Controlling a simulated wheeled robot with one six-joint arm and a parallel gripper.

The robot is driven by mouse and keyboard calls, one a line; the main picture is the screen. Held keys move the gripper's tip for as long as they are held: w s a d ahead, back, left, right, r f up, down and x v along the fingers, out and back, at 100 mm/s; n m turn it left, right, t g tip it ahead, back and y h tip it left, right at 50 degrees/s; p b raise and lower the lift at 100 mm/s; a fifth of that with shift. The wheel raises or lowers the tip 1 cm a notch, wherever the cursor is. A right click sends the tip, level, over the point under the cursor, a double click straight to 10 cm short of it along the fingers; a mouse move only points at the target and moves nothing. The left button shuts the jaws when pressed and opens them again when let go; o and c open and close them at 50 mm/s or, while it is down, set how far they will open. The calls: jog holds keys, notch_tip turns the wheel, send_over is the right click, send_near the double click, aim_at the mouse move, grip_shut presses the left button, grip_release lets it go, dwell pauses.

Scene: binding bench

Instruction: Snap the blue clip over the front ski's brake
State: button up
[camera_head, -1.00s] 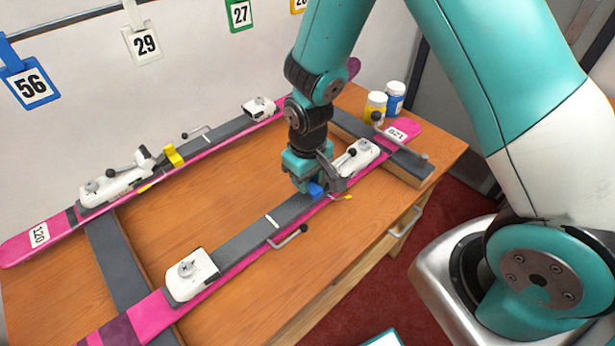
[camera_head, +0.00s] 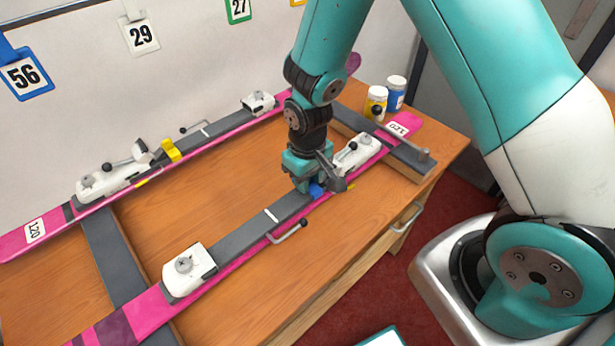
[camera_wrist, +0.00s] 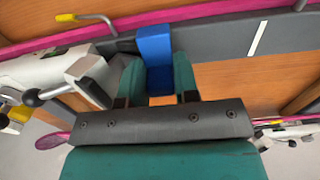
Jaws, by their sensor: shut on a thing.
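My gripper (camera_head: 316,186) is shut on the blue clip (camera_head: 317,191) at the front ski (camera_head: 240,248). In the wrist view the clip (camera_wrist: 154,48) sits between both teal fingers (camera_wrist: 158,82), over the ski's dark grey middle, its far end close to the pink edge. The front ski's brake shows there as a bent metal arm with a yellow tip (camera_wrist: 66,17), just left of the clip; they look apart. In the head view my gripper hides most of this brake. The white binding piece (camera_head: 356,152) is right beside my gripper. Whether the clip touches the ski is unclear.
The rear ski (camera_head: 225,127) carries a yellow clip (camera_head: 171,150) by its binding. Another white binding piece (camera_head: 189,272) stands on the front ski, and a clamp handle (camera_head: 290,232) projects at its near edge. Two jars (camera_head: 376,102) stand at the back right. Bare wood lies between the skis.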

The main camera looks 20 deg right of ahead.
jog(key=o, duration=1.5)
jog(key=shift+o, duration=0.2)
jog(key=shift+r, duration=0.1)
jog(key=shift+r+p, duration=4.1)
jog(key=shift+r, duration=0.8)
